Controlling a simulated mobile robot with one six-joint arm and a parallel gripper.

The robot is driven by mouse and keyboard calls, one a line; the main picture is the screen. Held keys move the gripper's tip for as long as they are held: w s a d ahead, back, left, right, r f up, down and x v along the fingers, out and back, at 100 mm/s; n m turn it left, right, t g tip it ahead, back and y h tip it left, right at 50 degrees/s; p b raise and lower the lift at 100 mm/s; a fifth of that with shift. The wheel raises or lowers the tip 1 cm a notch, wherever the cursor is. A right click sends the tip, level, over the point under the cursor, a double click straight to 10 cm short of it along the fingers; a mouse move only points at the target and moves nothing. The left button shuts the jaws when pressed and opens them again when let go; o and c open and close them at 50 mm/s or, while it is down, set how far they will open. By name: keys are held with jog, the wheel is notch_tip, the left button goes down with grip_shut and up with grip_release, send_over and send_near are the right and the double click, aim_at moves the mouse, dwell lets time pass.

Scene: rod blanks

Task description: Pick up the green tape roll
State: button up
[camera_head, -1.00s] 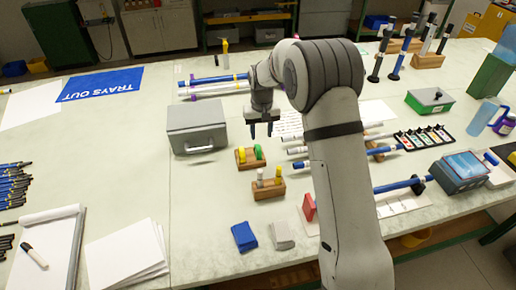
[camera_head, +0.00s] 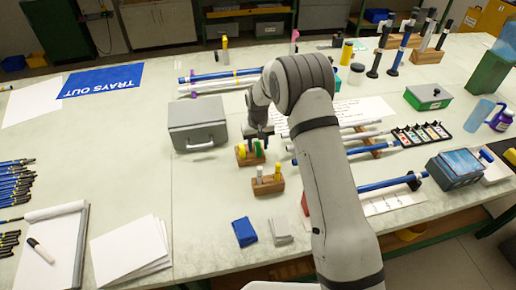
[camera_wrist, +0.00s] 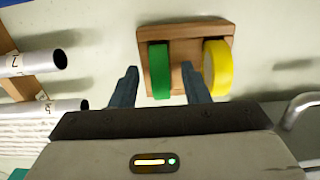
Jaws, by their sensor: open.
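The green tape roll (camera_wrist: 159,70) stands on edge in a small wooden holder (camera_wrist: 184,31), with a yellow tape roll (camera_wrist: 217,67) beside it on the right in the wrist view. My gripper (camera_wrist: 160,84) is open, its two fingers pointing at the holder. The green roll lies between the lines of the two fingers; I cannot tell how near the fingertips are in depth. In the head view my gripper (camera_head: 258,139) is just over the holder (camera_head: 250,158), and the green roll (camera_head: 257,148) shows partly below it.
A grey metal box (camera_head: 197,124) stands left of the holder. A second wooden holder (camera_head: 268,186) with white and yellow pieces is close in front. Rods on wooden rests (camera_wrist: 40,106) lie to one side. Blue (camera_head: 244,232) and grey cloths lie nearer the front edge.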

aim_at(258, 144)
grip_shut()
jog(key=shift+r, duration=0.1)
dwell(0.3)
notch_tip(258, 144, up, 10)
jog(key=shift+f+b, duration=0.1)
jog(key=shift+b, duration=0.9)
jog(key=c, duration=0.7)
grip_release()
grip_shut()
